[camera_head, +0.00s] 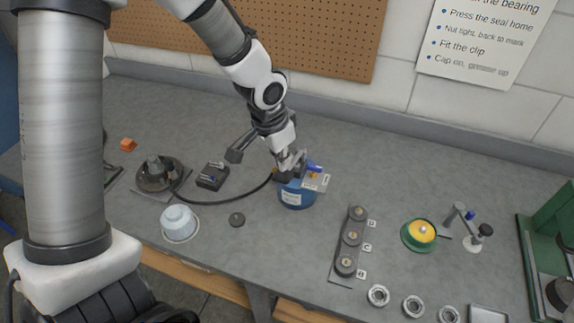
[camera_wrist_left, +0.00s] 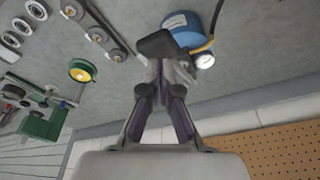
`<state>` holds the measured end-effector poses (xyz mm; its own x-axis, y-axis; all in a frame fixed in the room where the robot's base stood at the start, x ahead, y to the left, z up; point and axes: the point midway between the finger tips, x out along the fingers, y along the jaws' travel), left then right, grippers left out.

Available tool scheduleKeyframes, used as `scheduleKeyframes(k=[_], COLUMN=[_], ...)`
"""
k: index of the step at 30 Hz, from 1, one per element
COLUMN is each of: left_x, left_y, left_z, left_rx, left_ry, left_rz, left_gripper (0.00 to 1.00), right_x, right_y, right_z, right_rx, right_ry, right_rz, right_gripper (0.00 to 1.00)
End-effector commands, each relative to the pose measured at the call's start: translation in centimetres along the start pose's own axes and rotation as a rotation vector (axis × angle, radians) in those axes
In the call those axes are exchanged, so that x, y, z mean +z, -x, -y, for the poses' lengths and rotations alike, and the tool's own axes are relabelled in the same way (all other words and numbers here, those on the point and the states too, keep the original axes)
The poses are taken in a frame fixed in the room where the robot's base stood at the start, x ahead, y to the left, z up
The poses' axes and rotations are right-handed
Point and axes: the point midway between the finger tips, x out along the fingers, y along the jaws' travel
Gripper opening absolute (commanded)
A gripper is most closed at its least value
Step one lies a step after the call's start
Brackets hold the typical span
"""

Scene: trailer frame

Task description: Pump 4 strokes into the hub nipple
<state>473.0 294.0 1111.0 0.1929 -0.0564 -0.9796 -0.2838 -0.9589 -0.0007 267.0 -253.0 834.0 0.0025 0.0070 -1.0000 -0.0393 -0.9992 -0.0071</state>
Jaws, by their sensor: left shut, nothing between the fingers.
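The blue grease pump (camera_head: 292,196) stands on the bench, and it also shows in the left wrist view (camera_wrist_left: 180,24). A round gauge (camera_wrist_left: 205,60) sits at its side. My left gripper (camera_head: 288,166) is shut and empty, at the top of the pump. In the left wrist view its fingertips (camera_wrist_left: 160,66) are close to a dark flat paddle (camera_wrist_left: 157,43), which looks like the pump lever; I cannot tell if they touch. A black hose (camera_head: 215,201) runs from the pump to the hub (camera_head: 156,177) at the left. The nipple is too small to make out.
A white cup (camera_head: 178,222) and a dark disc (camera_head: 237,220) lie in front of the hose. A dark block (camera_head: 212,176) stands behind it. To the right are a lettered strip (camera_head: 341,266), a green dish (camera_head: 416,246), several metal rings (camera_head: 378,295) and a green press (camera_head: 545,240).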

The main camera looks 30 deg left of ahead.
Motion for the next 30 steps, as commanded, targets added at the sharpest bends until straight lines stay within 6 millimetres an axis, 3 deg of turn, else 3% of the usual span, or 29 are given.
scheduleKeyframes(k=[16,30], left_x=[0.0,0.3], left_y=[-0.1,-1.4], left_z=[0.0,0.0], left_rx=[0.000,0.000], left_ry=[0.000,0.000], left_rz=[0.000,0.000], left_gripper=[0.00,0.00], right_x=[0.0,0.0], right_y=[0.0,-1.3], right_z=[0.0,0.0], right_rx=[0.000,0.000], right_ry=[0.000,0.000], right_rz=[0.000,0.000], right_gripper=[1.00,1.00])
